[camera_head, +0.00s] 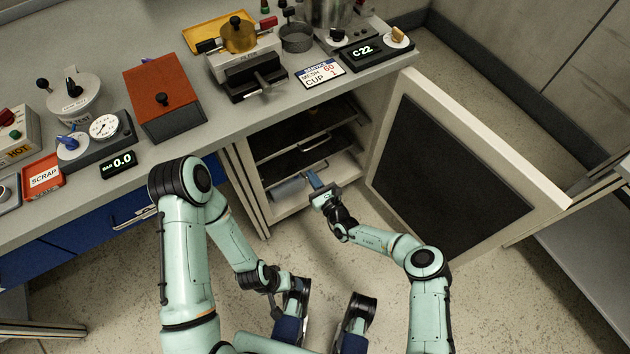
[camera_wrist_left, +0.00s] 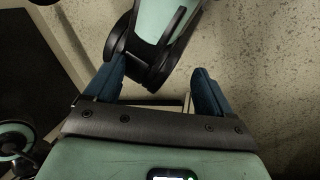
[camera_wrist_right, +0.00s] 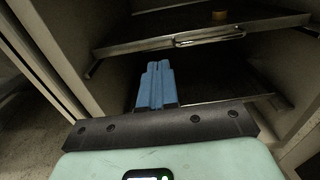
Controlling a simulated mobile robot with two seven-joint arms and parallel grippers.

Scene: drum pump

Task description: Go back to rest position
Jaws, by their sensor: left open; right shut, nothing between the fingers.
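My right gripper (camera_head: 315,182) is at the mouth of an open cabinet (camera_head: 258,200) under the counter. Its blue fingers are together and empty in the right wrist view (camera_wrist_right: 156,72), in front of the cabinet's dark shelves. My left gripper (camera_wrist_left: 158,70) has its blue fingers spread in the left wrist view, with nothing between them. Speckled floor and a teal and black part of mine lie beyond it.
The cabinet door (camera_head: 450,175) stands wide open to the right of my right arm. A pull-out shelf (camera_wrist_right: 170,40) is inside the cabinet. The counter (camera_head: 205,140) carries a red-brown box (camera_head: 163,97), gauges and other instruments. Bare floor (camera_head: 330,260) lies between my arms.

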